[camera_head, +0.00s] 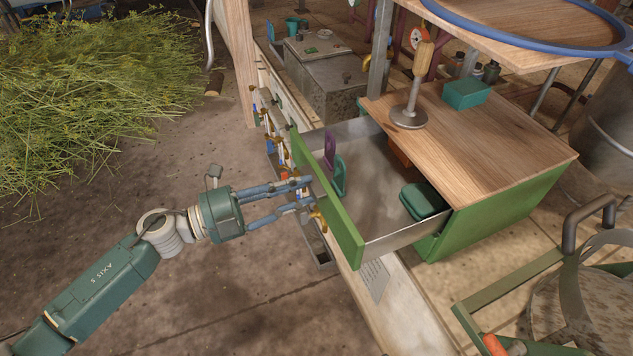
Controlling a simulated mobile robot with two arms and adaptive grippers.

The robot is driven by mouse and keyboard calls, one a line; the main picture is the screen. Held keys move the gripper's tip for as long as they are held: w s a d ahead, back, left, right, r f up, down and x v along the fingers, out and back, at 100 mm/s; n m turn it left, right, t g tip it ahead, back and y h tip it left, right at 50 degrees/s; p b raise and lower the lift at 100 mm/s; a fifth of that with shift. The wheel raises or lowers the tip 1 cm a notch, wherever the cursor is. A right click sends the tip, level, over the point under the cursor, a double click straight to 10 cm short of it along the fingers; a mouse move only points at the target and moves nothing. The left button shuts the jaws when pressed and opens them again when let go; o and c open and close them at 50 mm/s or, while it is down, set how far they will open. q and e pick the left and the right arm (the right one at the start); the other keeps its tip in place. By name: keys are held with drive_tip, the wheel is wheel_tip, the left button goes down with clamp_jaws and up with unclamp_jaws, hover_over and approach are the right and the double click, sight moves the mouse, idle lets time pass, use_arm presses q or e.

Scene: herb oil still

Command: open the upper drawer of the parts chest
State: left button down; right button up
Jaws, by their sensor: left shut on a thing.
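The parts chest (505,215) is a green box with a wooden top, at the right of the head view. Its upper drawer (375,225) stands pulled out to the left, with a green front (335,215) and grey metal sides. Inside lie a dark green box (424,201), a green piece (339,176) and a purple piece (330,148) near the front. My right gripper is not in view.
A wooden-handled metal tool (412,95) and a teal box (466,93) stand on the chest top. Cut herbs (95,95) are heaped at upper left. A green-framed cart (540,300) is at lower right. The floor left of the drawer is clear.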

use_arm(q)
drive_tip(key=shift+s+a+f, duration=0.25)
drive_tip(key=shift+a+f, duration=0.05)
drive_tip(key=shift+a, duration=0.15)
drive_tip(key=shift+s+a+f, duration=0.25)
drive_tip(key=shift+a, duration=0.2)
drive_tip(key=c, duration=1.6)
unclamp_jaws()
drive_tip(key=shift+w+r, duration=0.1)
drive_tip(key=shift+r, duration=0.15)
drive_tip(key=v, duration=1.2)
drive_tip(key=shift+r, duration=0.1)
